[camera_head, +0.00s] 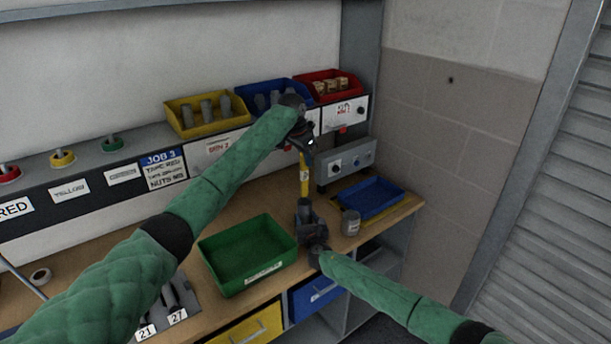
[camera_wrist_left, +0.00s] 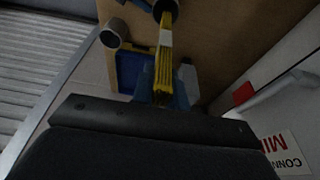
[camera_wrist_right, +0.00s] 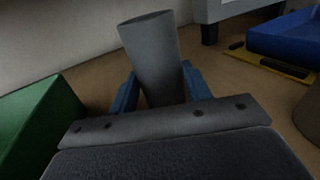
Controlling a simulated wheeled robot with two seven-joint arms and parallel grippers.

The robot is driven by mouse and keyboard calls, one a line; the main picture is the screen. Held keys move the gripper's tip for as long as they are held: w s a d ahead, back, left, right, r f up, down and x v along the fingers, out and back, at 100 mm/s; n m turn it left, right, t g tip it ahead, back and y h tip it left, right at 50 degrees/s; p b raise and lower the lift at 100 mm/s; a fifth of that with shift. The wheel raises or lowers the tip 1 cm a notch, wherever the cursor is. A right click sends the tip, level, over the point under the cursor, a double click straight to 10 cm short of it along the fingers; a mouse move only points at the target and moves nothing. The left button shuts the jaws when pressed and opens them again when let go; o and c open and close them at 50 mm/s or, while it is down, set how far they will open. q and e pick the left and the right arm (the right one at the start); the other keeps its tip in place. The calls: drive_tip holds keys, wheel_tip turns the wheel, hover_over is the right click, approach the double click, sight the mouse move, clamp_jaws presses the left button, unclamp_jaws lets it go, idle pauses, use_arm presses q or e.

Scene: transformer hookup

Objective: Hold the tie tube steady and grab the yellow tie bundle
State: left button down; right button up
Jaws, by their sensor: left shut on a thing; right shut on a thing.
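The yellow tie bundle (camera_head: 304,177) hangs upright below my left gripper (camera_head: 307,152), which is shut on its upper part. In the left wrist view, the bundle (camera_wrist_left: 164,62) has a pale band and runs between the blue fingers towards a dark tube mouth. The grey tie tube (camera_head: 304,208) stands upright directly below the bundle. My right gripper (camera_head: 307,225) is shut around the tube. In the right wrist view, the tube (camera_wrist_right: 153,55) sits between the blue fingers, slightly tilted in the picture. No yellow shows at its rim there, so the bundle's lower end appears clear of it.
A green bin (camera_head: 248,254) stands left of the tube. A grey can (camera_head: 351,223) and a blue tray (camera_head: 371,198) are to the right. A grey control box (camera_head: 347,162) stands behind. Yellow (camera_head: 207,116), blue and red bins line the shelf above.

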use_arm(q)
drive_tip(key=shift+r, duration=2.5)
use_arm(e)
drive_tip(key=o, duration=1)
drive_tip(key=shift+o, duration=0.2)
drive_tip(key=shift+s, duration=0.1)
